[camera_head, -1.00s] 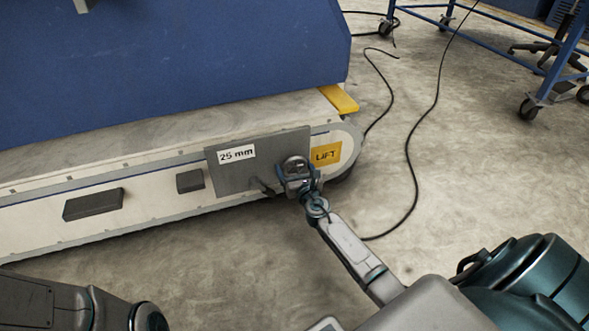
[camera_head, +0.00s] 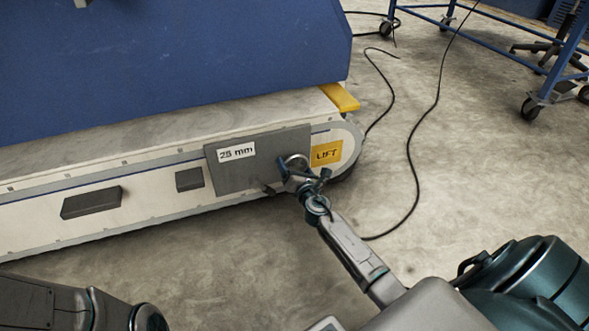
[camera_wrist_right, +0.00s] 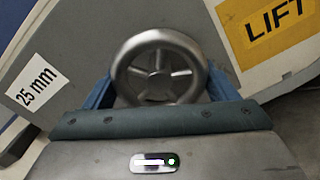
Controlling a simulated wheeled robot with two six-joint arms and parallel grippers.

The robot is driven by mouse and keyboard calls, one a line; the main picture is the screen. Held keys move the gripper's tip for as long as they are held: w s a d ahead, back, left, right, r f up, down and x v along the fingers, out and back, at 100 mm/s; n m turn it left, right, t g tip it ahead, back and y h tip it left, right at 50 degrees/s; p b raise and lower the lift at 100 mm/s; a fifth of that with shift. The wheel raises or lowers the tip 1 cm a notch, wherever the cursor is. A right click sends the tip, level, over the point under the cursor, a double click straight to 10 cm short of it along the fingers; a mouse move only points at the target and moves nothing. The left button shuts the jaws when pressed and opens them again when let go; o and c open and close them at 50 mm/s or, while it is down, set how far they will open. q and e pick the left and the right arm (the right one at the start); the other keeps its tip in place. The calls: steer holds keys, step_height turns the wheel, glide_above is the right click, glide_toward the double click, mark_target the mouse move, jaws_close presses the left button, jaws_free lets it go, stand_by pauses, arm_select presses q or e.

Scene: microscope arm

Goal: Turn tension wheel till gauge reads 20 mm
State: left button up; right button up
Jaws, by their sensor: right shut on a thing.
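The tension wheel, a grey metal wheel with several spokes (camera_wrist_right: 155,68), shows in the right wrist view; its upper rim shows in the head view (camera_head: 295,158). It sits on a grey plate (camera_head: 230,179) on the side of the conveyor. The gauge label (camera_head: 237,151) on that plate reads 25 mm, and reads the same in the right wrist view (camera_wrist_right: 34,87). My right gripper (camera_head: 304,174) is shut on the wheel, with one blue finger on each side of it. The wheel's lower part is hidden. My left gripper is outside the view.
A yellow LIFT label (camera_head: 326,153) is right of the wheel, by the conveyor's rounded end. A big blue housing (camera_head: 170,60) stands above the belt. A black cable (camera_head: 414,160) lies on the floor to the right. A wheeled blue cart (camera_head: 560,60) stands at the far right.

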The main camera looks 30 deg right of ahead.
steer(key=m+b, duration=0.1)
steer(key=m, duration=0.4)
steer(key=shift+a+m, duration=0.1)
steer(key=shift+m, duration=0.2)
steer(key=shift+r, duration=0.1)
stand_by(0.3)
steer(key=o, duration=0.9)
steer(key=shift+o, duration=0.2)
steer(key=p+v, duration=0.1)
steer(key=v, duration=0.9)
steer(key=shift+s, duration=0.4)
